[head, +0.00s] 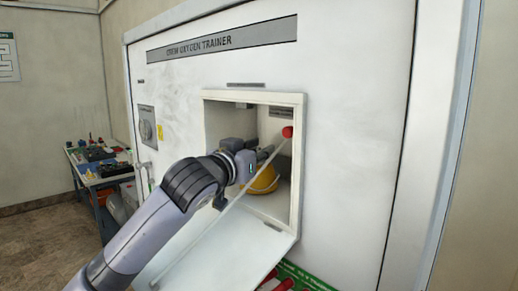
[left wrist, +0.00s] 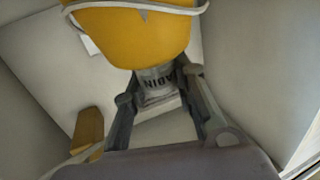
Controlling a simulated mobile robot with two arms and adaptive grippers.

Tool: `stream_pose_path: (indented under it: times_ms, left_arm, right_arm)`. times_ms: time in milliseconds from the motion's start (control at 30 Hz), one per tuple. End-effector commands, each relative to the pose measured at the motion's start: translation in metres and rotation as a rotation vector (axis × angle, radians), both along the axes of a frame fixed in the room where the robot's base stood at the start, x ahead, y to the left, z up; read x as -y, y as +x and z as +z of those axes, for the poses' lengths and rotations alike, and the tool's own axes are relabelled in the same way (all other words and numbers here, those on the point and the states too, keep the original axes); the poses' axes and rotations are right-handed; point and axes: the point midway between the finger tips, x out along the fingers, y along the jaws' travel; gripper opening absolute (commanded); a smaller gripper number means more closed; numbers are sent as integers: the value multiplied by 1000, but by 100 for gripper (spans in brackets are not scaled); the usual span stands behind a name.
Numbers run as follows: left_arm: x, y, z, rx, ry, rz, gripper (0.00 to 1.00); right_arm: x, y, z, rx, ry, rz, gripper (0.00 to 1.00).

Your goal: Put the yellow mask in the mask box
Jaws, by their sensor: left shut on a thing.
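The mask box (head: 299,165) is a square recess in the white trainer panel, with its flap (head: 235,245) hanging open and down. The yellow mask (head: 264,181) is inside the box opening, below and beside my left gripper (head: 265,156). In the left wrist view the yellow mask (left wrist: 135,32) fills the top, with a pale strap across it. The fingers of my left gripper (left wrist: 158,98) are around a grey lettered part just under the yellow cup. My gripper hides part of the mask in the head view. My right gripper is not in view.
A red ball (head: 288,132) sits at the box's upper right, at the end of a thin pale line crossing the opening. A brownish-yellow piece (left wrist: 88,128) shows low left in the wrist view. A cluttered table (head: 98,165) stands at the left.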

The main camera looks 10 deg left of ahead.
Motion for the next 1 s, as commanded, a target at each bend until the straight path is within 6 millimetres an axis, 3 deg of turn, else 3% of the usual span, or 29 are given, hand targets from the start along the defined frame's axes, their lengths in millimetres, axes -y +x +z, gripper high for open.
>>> stream_pose_path:
  times_ms: [67, 100, 367, 733, 867, 1000]
  left_arm:
    - [0, 0, -2, 1, 0, 0, 0]
    - [0, 0, -2, 0, 0, 0, 26]
    - [0, 0, -2, 0, 0, 0, 44]
    - [0, 0, 2, 0, 0, 0, 45]
    - [-4, -15, -3, 3, 0, -1, 45]
    - [-12, -43, -4, 4, 1, 0, 45]
  right_arm:
    - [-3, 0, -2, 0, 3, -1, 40]
    - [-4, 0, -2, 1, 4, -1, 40]
    - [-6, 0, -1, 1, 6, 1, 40]
    - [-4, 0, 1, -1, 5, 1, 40]
    - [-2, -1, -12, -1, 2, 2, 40]
    - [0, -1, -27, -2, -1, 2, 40]
